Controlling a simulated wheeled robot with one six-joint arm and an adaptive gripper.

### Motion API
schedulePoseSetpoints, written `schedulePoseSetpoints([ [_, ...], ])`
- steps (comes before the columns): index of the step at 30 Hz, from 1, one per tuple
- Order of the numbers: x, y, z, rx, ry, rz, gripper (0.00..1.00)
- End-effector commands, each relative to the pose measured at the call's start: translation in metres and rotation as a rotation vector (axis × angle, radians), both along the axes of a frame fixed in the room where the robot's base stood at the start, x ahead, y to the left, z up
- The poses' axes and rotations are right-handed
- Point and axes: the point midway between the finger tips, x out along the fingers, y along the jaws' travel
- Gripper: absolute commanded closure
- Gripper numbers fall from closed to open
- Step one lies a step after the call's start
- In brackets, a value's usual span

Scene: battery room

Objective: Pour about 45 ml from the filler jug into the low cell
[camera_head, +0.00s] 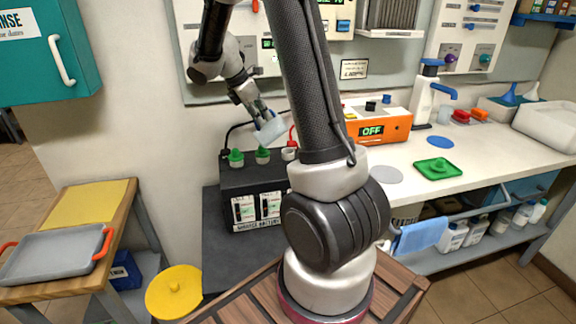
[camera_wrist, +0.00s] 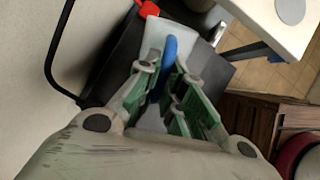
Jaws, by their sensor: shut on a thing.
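My gripper (camera_head: 260,110) is shut on the blue handle of the filler jug (camera_head: 271,131), a small whitish vessel. The jug looks tilted and hangs above the black battery (camera_head: 230,182), near its middle and right fill ports. In the wrist view, my gripper (camera_wrist: 167,76) has its fingers on either side of the blue handle, with the pale jug (camera_wrist: 153,38) beyond. Green caps stand on the left (camera_head: 236,157) and middle ports; the right port (camera_head: 289,154) shows pale, without a green cap. Liquid inside the jug and any stream cannot be made out.
A red clamp and cable (camera_head: 292,137) stand behind the battery's right side, a black cable at its left. An orange charger (camera_head: 385,128) reading OFF is on the counter. A green tray (camera_head: 437,168) with a green piece lies farther right. My arm hides the battery's right end.

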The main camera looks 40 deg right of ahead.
Motion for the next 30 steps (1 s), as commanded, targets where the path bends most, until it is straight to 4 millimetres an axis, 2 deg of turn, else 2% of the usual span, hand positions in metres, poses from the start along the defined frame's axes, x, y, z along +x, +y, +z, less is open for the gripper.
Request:
schedulePoseSetpoints([
  [13,0.0003,-0.0027,-0.0007,0.049,-0.010,0.000,1.00],
  [30,-0.0002,0.0060,-0.0011,0.060,-0.010,-0.001,1.00],
])
